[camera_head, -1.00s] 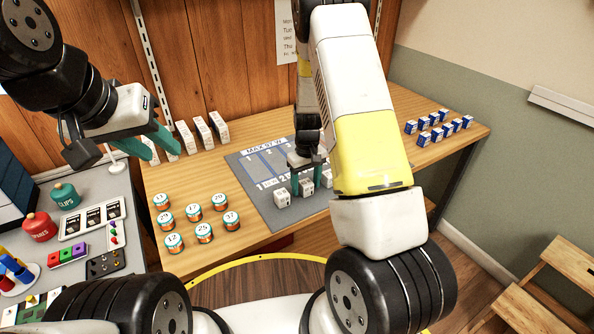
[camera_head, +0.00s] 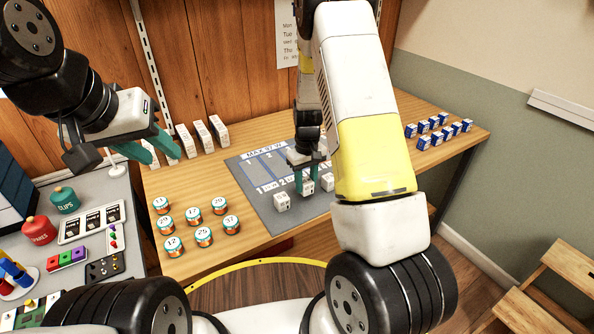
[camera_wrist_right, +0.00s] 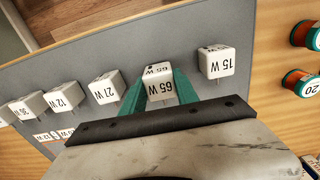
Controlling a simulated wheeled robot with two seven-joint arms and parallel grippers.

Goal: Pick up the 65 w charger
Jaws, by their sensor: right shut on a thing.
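The 65 W charger (camera_wrist_right: 160,85) is a white block with "65 W" on its faces, seen in the right wrist view. My right gripper (camera_wrist_right: 158,92) has its teal fingers on both sides of it, shut on it. In the head view this charger (camera_head: 307,188) stands in the front row on the grey mat (camera_head: 262,208), with my right gripper (camera_head: 306,178) reaching down from above. I cannot tell whether it touches the mat. My left gripper (camera_head: 162,150) is open and empty, above the back left of the wooden table.
The 15 W charger (camera_wrist_right: 215,62) and the 27 W charger (camera_wrist_right: 104,88) stand close on either side. Several numbered tins (camera_head: 203,237) stand left of the mat. Small blue-and-white boxes (camera_head: 437,131) stand at the right.

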